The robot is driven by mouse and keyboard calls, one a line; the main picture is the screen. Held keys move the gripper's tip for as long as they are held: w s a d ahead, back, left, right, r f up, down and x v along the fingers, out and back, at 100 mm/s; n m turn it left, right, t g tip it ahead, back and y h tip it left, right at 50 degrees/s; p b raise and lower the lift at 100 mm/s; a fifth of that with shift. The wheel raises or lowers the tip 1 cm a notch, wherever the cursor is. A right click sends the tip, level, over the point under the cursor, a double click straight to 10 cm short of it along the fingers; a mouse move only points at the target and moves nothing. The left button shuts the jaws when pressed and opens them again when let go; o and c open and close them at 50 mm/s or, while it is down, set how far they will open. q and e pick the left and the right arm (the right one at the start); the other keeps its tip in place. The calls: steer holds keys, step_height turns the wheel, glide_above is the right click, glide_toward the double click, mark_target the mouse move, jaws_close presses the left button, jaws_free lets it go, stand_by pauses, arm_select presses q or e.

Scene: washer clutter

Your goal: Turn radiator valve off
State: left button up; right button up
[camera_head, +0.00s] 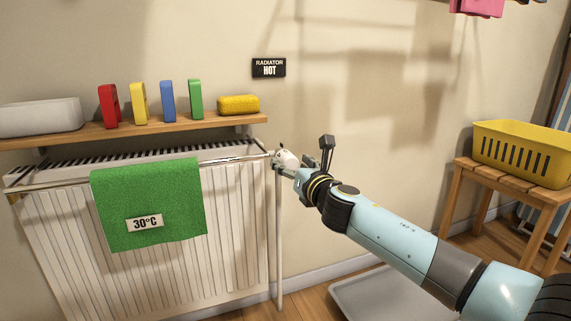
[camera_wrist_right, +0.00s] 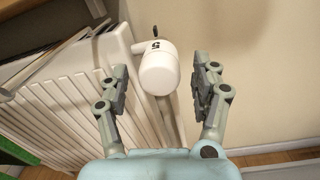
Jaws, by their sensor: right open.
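The white radiator valve (camera_head: 286,159) sits at the right end of the radiator (camera_head: 240,235), near the top. In the right wrist view the valve head (camera_wrist_right: 158,72) lies between and slightly beyond the fingers, with a dark mark on its white body. My right gripper (camera_head: 294,172) is at the valve in the head view, partly in front of it. In the right wrist view the right gripper (camera_wrist_right: 163,88) is open, its two fingers apart on either side of the valve, with visible gaps. My left gripper is not in view.
A sign reading "RADIATOR HOT" (camera_head: 269,67) is on the wall. A green towel (camera_head: 150,190) hangs on the radiator rail. A wooden shelf (camera_head: 75,135) holding several coloured items is above. A yellow basket (camera_head: 520,150) stands on a stool at right. A grey tray (camera_head: 375,295) is on the floor.

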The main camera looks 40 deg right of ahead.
mark_target(286, 161)
steer(key=shift+x, duration=2)
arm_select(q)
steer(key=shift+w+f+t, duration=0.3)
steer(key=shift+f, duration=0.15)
arm_select(e)
steer(key=c, duration=1.2)
arm_select(q)
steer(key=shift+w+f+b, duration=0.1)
steer(key=shift+b, duration=0.2)
arm_select(e)
steer(key=shift+f, duration=0.1)
